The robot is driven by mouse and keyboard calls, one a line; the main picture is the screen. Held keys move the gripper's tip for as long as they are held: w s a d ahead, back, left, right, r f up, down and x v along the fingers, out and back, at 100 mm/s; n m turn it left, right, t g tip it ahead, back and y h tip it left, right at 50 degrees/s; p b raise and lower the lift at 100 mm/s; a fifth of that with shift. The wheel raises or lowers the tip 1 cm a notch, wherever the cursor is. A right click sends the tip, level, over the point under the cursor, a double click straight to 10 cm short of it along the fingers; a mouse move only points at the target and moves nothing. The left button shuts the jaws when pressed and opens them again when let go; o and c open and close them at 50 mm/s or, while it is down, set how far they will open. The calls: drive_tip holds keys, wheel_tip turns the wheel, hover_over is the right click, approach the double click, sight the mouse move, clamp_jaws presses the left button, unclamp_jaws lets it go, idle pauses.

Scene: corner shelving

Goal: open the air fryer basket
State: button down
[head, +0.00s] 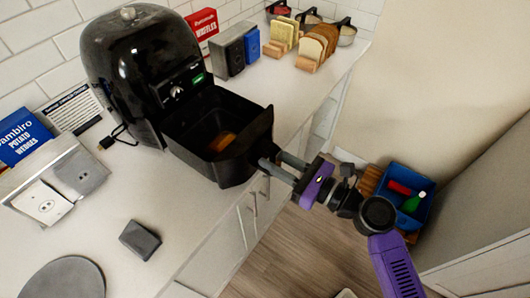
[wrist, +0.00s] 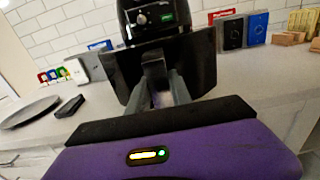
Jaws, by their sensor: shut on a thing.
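The black air fryer (head: 140,65) stands on the light counter against the tiled wall. Its basket (head: 195,150) is pulled well out of the body and its inside shows, with an orange-brown item (head: 221,141) in it. My gripper (head: 272,165) is at the front of the basket and shut on the basket handle (wrist: 155,72). In the wrist view the fingers lie on either side of the handle, and the basket's black front (wrist: 195,62) fills the middle. The fryer body (wrist: 150,17) shows above it.
A dark small block (head: 140,240) and a round grey plate (head: 62,280) lie on the counter at front left. Boxes (head: 200,25) and bread racks (head: 315,45) stand behind, at right. A blue bin (head: 405,215) is on the floor. Open floor lies in front of the counter.

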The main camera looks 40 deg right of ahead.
drive_tip(key=shift+s, duration=0.1)
drive_tip(key=c, duration=1.2)
unclamp_jaws()
drive_tip(key=shift+o, duration=0.2)
drive_tip(key=b+v, duration=0.1)
drive_tip(key=v, duration=0.7)
drive_tip(key=shift+b, duration=0.4)
